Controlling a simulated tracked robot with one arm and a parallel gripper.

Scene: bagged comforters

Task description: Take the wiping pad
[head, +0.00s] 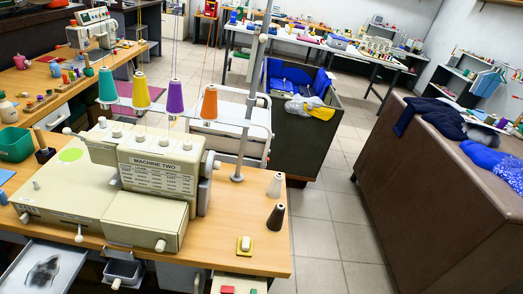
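I cannot tell for certain which thing is the wiping pad. A small yellow and white block (245,246) lies on the wooden table near its front right edge, in front of two thread cones; it may be the pad. A dark grey, blurry-looking item (43,272) lies in an open white drawer at the bottom left; it is too unclear to name. My gripper does not show in the head view.
A sewing machine marked MACHINE TWO (158,178) stands on the wooden table (255,215), with coloured thread cones above. A black cone (275,218) stands near the right edge. A brown counter (435,200) stands right; tiled floor (318,235) between is clear.

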